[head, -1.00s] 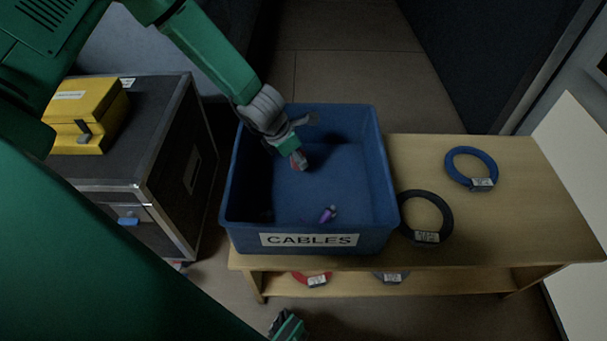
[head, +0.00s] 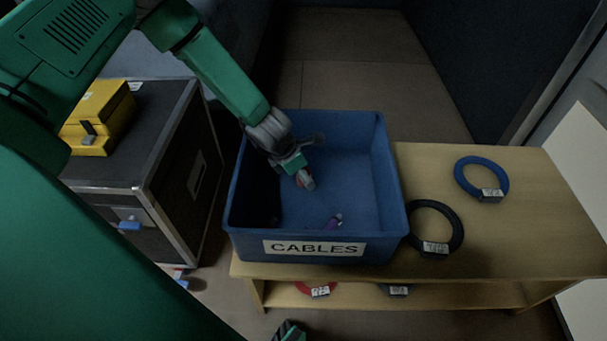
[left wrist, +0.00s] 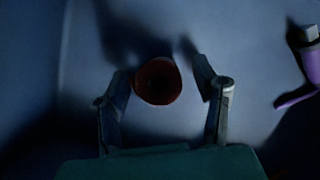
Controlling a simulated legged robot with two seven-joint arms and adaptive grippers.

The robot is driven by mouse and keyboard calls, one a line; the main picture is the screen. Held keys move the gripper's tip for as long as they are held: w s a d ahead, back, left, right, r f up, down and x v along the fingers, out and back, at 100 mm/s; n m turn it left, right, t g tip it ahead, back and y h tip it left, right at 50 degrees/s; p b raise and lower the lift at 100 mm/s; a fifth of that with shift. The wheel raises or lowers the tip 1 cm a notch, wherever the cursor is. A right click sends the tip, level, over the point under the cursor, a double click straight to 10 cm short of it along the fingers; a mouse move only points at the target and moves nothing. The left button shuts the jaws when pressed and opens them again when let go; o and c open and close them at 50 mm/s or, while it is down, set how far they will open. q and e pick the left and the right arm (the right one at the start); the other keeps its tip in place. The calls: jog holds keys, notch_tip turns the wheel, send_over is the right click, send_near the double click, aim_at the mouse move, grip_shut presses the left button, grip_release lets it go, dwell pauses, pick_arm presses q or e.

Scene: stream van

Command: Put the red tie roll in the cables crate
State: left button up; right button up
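The blue cables crate (head: 393,190) stands on the left end of the wooden bench, its CABLES label facing me. My left gripper (head: 304,180) reaches down inside it. The red tie roll (head: 300,178) shows as a small red patch at the fingertips. In the left wrist view the round red roll (left wrist: 158,80) lies between the spread fingers of the left gripper (left wrist: 168,78), with a gap to the right finger. Whether it touches the left finger or the crate floor I cannot tell. Part of what looks like my right gripper (head: 290,331) shows at the bottom edge; its fingers are unclear.
A purple item (head: 336,220) lies in the crate, also in the wrist view (left wrist: 298,95). A black coil (head: 459,225) and blue coil (head: 463,180) lie on the bench (head: 540,215). A red coil (head: 303,288) is on the lower shelf. A yellow box (head: 105,105) sits on a black case (head: 165,120).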

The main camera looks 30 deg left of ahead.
pick_arm(q)
jog(key=p+v, duration=0.5)
jog(key=v, duration=0.7)
jog(key=shift+s+a+r, duration=0.1)
